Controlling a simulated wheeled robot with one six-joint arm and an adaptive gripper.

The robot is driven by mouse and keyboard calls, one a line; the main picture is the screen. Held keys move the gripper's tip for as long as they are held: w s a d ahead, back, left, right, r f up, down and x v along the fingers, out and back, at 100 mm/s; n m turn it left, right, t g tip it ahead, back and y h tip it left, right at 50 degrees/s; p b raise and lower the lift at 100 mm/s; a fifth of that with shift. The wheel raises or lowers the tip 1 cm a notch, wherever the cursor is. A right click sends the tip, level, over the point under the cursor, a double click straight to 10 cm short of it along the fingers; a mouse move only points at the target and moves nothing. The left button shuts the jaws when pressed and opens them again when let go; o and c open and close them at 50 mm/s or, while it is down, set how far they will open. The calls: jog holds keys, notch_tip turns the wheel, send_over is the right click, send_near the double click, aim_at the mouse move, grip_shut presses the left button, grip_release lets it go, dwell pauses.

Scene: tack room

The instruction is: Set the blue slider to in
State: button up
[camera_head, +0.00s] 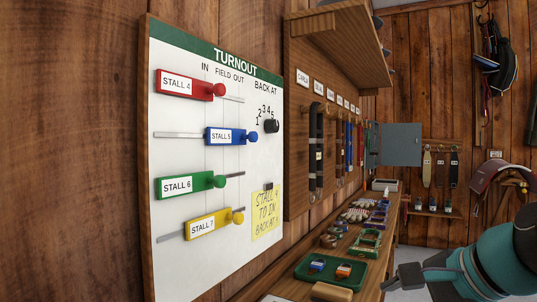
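The blue slider (228,136), labelled STALL 5, sits on a horizontal rail on the white TURNOUT board (175,262). It is at the right end of its rail, toward the OUT heading, with bare rail to its left. A round blue knob (251,137) sticks out at its right end. The headings IN, FIELD and OUT run along the top. My gripper (392,282) is at the lower right, well apart from the board and slider. Its fingers are small and seen from the side, so whether they are open is unclear.
Red (190,86), green (190,184) and yellow (213,223) sliders share the board. A black knob (271,126) and a yellow note (266,212) are to the right. A bench (375,268) with a green tray (304,268) runs along the wall, below a shelf (345,35).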

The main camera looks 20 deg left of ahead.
jog(key=w+a+r+m+g+y, duration=0.1)
jog(key=w+a+r+m+y, duration=0.2)
jog(key=a+r, duration=0.3)
jog(key=w+a+r+m+y, duration=0.2)
jog(key=w+a+r+y, duration=0.15)
jog(key=r, duration=0.45)
jog(key=m+g+y, duration=0.3)
jog(key=g+y, duration=0.1)
send_near(256, 136)
jog(key=shift+t, duration=0.4)
jog(key=a, duration=0.4)
jog(key=a+p, duration=0.1)
jog(key=a, duration=0.4)
jog(key=shift+w+a, duration=0.2)
jog(key=shift+a, duration=0.15)
grip_shut()
